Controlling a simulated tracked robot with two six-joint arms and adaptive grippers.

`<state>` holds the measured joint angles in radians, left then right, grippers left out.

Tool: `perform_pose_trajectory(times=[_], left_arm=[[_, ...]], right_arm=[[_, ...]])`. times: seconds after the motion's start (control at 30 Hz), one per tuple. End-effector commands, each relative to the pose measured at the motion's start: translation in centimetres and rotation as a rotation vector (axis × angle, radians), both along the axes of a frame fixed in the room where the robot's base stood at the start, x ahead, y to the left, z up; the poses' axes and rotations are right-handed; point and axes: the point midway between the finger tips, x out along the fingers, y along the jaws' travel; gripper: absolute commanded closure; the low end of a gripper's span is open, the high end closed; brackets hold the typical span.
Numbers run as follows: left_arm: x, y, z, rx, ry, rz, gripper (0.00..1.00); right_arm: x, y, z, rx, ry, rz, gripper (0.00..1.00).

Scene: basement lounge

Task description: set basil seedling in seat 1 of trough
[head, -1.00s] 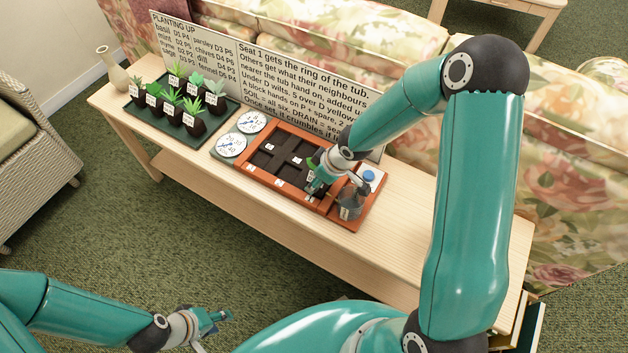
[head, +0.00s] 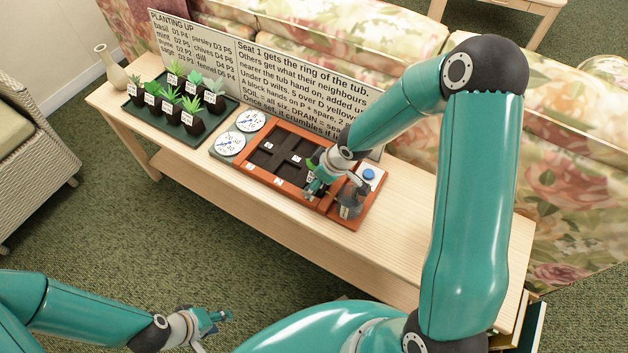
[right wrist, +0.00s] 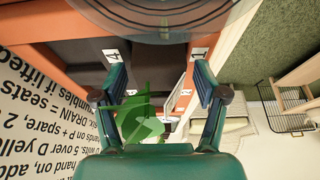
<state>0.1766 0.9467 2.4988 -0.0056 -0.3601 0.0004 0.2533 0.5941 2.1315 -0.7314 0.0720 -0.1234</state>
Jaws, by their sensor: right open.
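The orange trough (head: 247,175) with dark seats stands on the wooden bench. My right gripper (head: 315,186) is low over its right part, partly hiding the seats there. In the right wrist view my right gripper (right wrist: 160,95) is open, its two fingers apart. A green-leaved seedling (right wrist: 140,120) shows between and below the fingers, with a pale tag edge beside it; I cannot read its name or tell whether it is fully seated. Number labels 4 and 1 show on the trough rim. My left gripper (head: 213,328) is open and empty, low in front of the bench.
A dark tray (head: 138,122) with several tagged seedlings stands at the left, by a vase (head: 113,72). Two dials (head: 230,144) lie left of the trough. A grey tub (head: 350,201) and blue button (head: 369,174) are at its right. A sign (head: 300,80) stands behind.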

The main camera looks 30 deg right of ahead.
Motion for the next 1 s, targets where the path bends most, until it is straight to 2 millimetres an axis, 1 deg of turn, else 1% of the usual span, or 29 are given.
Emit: perform_pose_trajectory(times=[0.17, 0.5, 0.7, 0.8, 0.87, 0.93, 0.97, 1.0], left_arm=[[0.0, 0.0, 2.1, 0.000, 0.000, 0.000, 0.60], [0.0, 0.0, 7.6, 0.000, 0.000, 0.000, 0.60], [0.0, 0.0, 9.7, 0.000, 0.000, 0.000, 0.60], [0.0, 0.0, 10.3, 0.000, 0.000, 0.000, 0.60], [0.0, 0.0, 10.4, 0.000, 0.000, 0.000, 0.60], [0.0, 0.0, 10.5, 0.000, 0.000, 0.000, 0.60], [0.0, 0.0, 10.5, 0.000, 0.000, 0.000, 0.60], [0.0, 0.0, 10.5, 0.000, 0.000, 0.000, 0.60]], right_arm=[[-0.2, -0.2, 2.2, 0.000, -0.001, -0.001, 0.28], [-2.4, -1.5, 8.8, 0.000, -0.001, -0.004, 0.28], [-3.5, -2.1, 11.2, 0.000, 0.000, -0.003, 0.28], [-3.8, -2.2, 11.8, 0.001, 0.000, -0.002, 0.28], [-4.0, -2.0, 11.8, 0.007, 0.005, -0.004, 0.28], [-4.5, -1.1, 11.1, 0.038, 0.028, -0.035, 0.28], [-4.9, -0.5, 10.5, 0.057, 0.046, -0.061, 0.28], [-5.7, 0.6, 9.5, 0.085, 0.082, -0.092, 0.28]])
